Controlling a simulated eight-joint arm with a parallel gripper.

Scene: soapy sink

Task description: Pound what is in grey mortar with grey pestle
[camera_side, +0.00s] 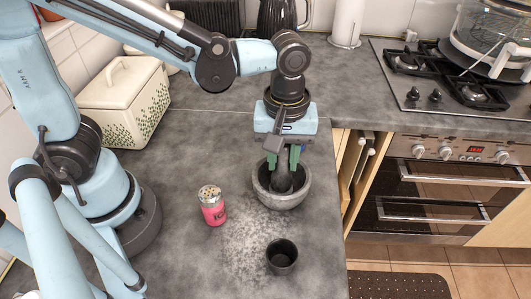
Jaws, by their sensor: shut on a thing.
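The grey mortar (286,201) stands upright on the grey counter, near its right edge. My gripper (283,158) is right above the mortar, pointing down, with its green fingers shut on the grey pestle (284,180). The lower part of the pestle is inside the bowl. Its tip and whatever lies in the mortar are hidden, so I cannot tell whether the tip touches the bottom.
A pink shaker (212,206) stands left of the mortar and a dark cup (282,256) in front of it. A cream bread bin (124,100) is at the back left. The counter's edge is close on the right, with a stove (450,80) beyond.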

